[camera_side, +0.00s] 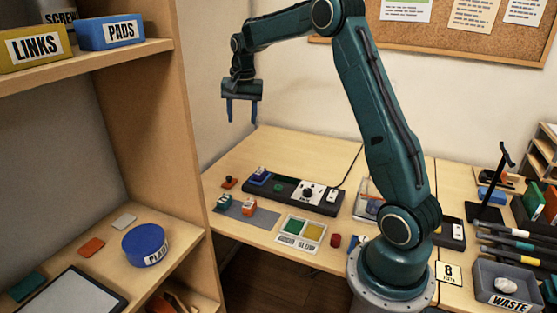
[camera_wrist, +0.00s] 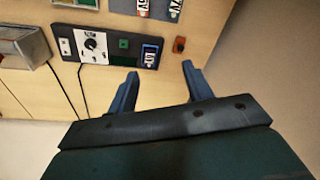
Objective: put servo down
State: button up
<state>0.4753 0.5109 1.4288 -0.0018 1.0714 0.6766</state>
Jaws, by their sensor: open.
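My gripper (camera_side: 242,112) is open and empty, high above the back left of the table. Its two blue fingers also show apart in the wrist view (camera_wrist: 160,78), with nothing between them. A blue servo (camera_side: 259,176) sits at the left end of the dark tester (camera_side: 318,200); in the wrist view the blue servo (camera_wrist: 151,54) is in the end of the tester (camera_wrist: 110,47).
A small orange-red part (camera_side: 228,182) lies left of the tester. A two-part tray (camera_side: 300,231) with green and yellow sections is at the front edge. A wooden shelf (camera_side: 140,130) stands at left. The table's back left area is clear.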

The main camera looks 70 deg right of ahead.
jog(key=s+a+r+n+t, duration=0.1)
jog(key=s+a+r+n, duration=0.2)
jog(key=s+a+r, duration=0.4)
jog(key=s+a+r+n+t, duration=0.1)
jog(key=s+a+r+n, duration=0.2)
jog(key=s+a, duration=0.35)
jog(key=s+a+f+n+t, duration=0.1)
jog(key=s+a+f+n, duration=0.1)
jog(key=s+a, duration=0.3)
jog(key=s+a+f+n+t, duration=0.1)
jog(key=s+a+n, duration=0.4)
jog(key=s, duration=0.6)
jog(key=shift+a+f+y, duration=0.35)
jog(key=shift+a+y, duration=0.05)
jog(key=shift+a, duration=0.05)
jog(key=shift+o, duration=0.4)
